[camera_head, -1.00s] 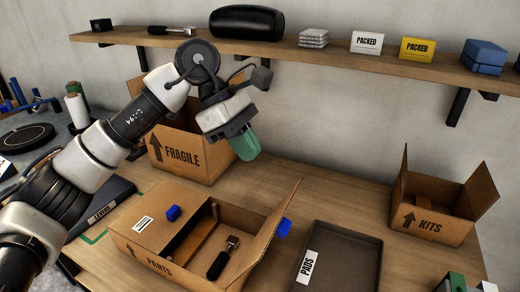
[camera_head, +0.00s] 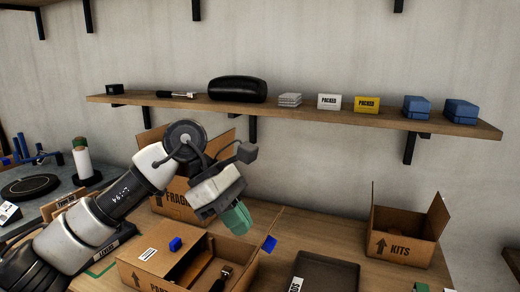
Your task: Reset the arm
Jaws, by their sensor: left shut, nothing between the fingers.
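My left arm comes in from the left and reaches over the wooden table. Its left gripper (camera_head: 236,217) has green fingers that are shut and empty. It hangs in front of the FRAGILE box (camera_head: 176,206) and above the open parts box (camera_head: 150,268), apart from what lies inside. My right gripper is not in view.
The parts box holds a black-handled tool (camera_head: 222,279); a blue piece (camera_head: 175,244) sits on its flap. A dark tray (camera_head: 327,272) and the KITS box (camera_head: 405,245) stand to the right. A wall shelf (camera_head: 300,111) bears a black case (camera_head: 237,89) and PACKED cards.

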